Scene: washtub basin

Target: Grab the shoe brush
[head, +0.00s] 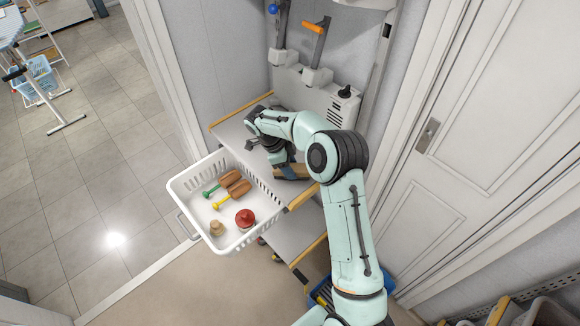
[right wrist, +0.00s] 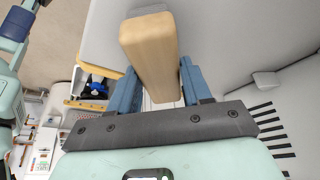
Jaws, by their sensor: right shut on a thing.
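The shoe brush, a pale wooden block, shows large in the right wrist view (right wrist: 150,52) between the two blue fingers. In the head view only part of the brush (head: 291,172) shows below my right gripper (head: 282,160), over the white shelf by the basket. My right gripper (right wrist: 146,88) is shut on the brush, with one finger at each side. The bristles are not clearly visible, and I cannot tell whether the brush touches the shelf. My left gripper is in neither view.
A white basket (head: 182,192) left of the shelf (head: 232,133) holds a green-handled brush (head: 221,184), a yellow-handled brush (head: 232,194), a red round item (head: 245,218) and a small tan item (head: 216,228). A white unit (head: 318,97) stands behind the shelf. A door (head: 490,130) is at right.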

